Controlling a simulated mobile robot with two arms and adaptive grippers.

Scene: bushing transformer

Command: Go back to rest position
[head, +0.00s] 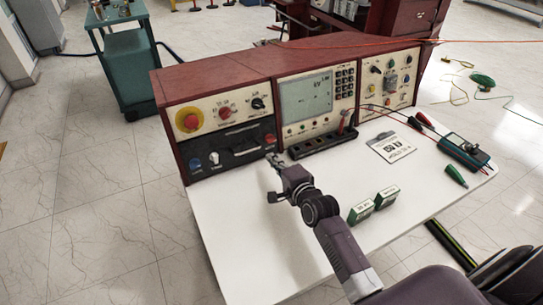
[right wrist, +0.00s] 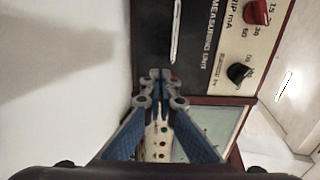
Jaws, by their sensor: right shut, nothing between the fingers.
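My right gripper (head: 274,162) reaches in from the lower right in the head view, above the white table (head: 235,225) and close to the lower front of the red-cased test console (head: 222,72). In the right wrist view the two blue fingers of this gripper (right wrist: 160,76) meet at their tips with nothing between them. The dark measuring unit panel (right wrist: 190,35) lies beyond the tips, with a light handle bar, a red knob and a black knob. I cannot tell whether the tips touch the panel. My left gripper is not in view.
Two small green boxes (head: 373,204), a white label card (head: 391,147) and a multimeter (head: 464,150) with leads lie on the table's right. A black terminal strip (head: 322,141) stands before the console. A green cart (head: 127,65) stands behind left. The table's left front is clear.

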